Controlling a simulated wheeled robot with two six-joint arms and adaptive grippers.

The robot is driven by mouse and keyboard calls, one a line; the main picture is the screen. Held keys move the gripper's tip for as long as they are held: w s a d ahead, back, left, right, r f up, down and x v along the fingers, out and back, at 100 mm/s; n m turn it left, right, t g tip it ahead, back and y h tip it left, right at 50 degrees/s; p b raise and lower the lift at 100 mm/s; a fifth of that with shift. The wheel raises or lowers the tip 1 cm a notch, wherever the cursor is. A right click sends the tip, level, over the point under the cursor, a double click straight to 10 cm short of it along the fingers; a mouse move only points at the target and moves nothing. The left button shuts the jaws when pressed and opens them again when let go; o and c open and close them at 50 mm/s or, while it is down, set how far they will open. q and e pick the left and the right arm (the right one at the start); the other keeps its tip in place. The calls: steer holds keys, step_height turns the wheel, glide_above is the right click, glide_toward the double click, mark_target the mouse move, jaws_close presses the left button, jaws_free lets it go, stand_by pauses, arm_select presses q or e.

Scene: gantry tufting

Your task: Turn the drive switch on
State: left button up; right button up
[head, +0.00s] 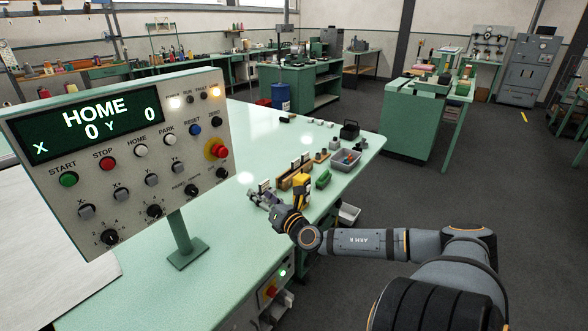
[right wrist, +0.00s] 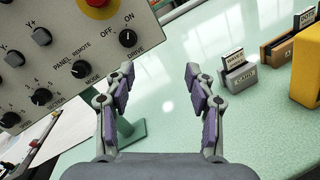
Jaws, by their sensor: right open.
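The drive switch (right wrist: 128,38) is a round black knob on the grey control panel (right wrist: 70,30), with OFF at its upper left and ON at its upper right. I cannot tell for sure which way its pointer is turned. In the head view the drive switch (head: 221,173) is at the panel's lower right corner. My right gripper (head: 257,194) is open and empty, to the right of the panel and apart from it. In the right wrist view its fingers (right wrist: 158,78) are spread, with the knob beyond the left fingertip. My left gripper is out of view.
A black mode knob (right wrist: 83,69) is left of the drive switch, and a red stop button (head: 216,150) is above it. The panel stands on a green post (head: 182,235). Card holders (right wrist: 237,75) and a yellow object (head: 302,190) are close to the right gripper.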

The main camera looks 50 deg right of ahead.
steer(key=s+d+f+m+g+h, duration=0.2)
steer(key=s+f+m+g, duration=0.1)
steer(key=f+m, duration=0.4)
steer(key=s+d+f+m+g+h, duration=0.2)
steer(key=s+f+m, duration=0.3)
steer(key=f, duration=0.5)
steer(key=shift+s+d+m+g+h, duration=0.2)
steer(key=shift+d+m+g+h, duration=0.3)
steer(key=shift+m+g, duration=0.5)
steer(key=shift+a+f, duration=0.1)
